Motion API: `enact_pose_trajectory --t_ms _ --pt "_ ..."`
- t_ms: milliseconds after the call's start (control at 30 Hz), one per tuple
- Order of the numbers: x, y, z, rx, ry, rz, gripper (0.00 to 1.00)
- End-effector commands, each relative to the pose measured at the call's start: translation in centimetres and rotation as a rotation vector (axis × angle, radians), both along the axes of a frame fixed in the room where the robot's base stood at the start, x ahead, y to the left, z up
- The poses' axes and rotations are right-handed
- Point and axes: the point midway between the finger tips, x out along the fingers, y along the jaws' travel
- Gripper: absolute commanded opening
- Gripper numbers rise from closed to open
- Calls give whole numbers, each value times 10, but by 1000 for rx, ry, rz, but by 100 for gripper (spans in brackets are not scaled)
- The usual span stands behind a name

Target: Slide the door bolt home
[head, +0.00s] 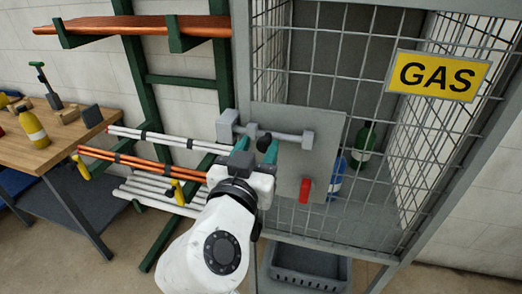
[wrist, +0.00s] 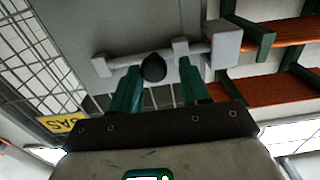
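The grey door bolt (head: 285,136) lies across a grey plate on the gas cage door, with a black knob (head: 264,145) on its bar. In the wrist view the knob (wrist: 153,68) shows between my two fingers. A larger grey block (head: 227,124) stands at the bolt's left end; it is at the right in the wrist view (wrist: 224,45). I cannot tell whether the bar's tip is inside this block. My gripper (head: 256,150) is open, its teal fingers on either side of the knob. A clear gap shows between the knob and one finger (wrist: 190,80).
A red piece (head: 305,189) sits low on the door plate. Behind the mesh are a green bottle (head: 365,140) and a blue one (head: 337,176). A yellow GAS sign (head: 438,76) hangs on the cage. A pipe rack (head: 180,80) and wooden bench (head: 45,140) stand left.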

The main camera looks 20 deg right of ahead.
Motion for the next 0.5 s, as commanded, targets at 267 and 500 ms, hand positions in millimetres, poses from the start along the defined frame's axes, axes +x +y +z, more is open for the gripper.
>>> enact_pose_trajectory --t_ms 267,500 --pt "-1 -1 0 0 0 -3 56" --pt "-11 7 -2 -1 -1 -3 56"
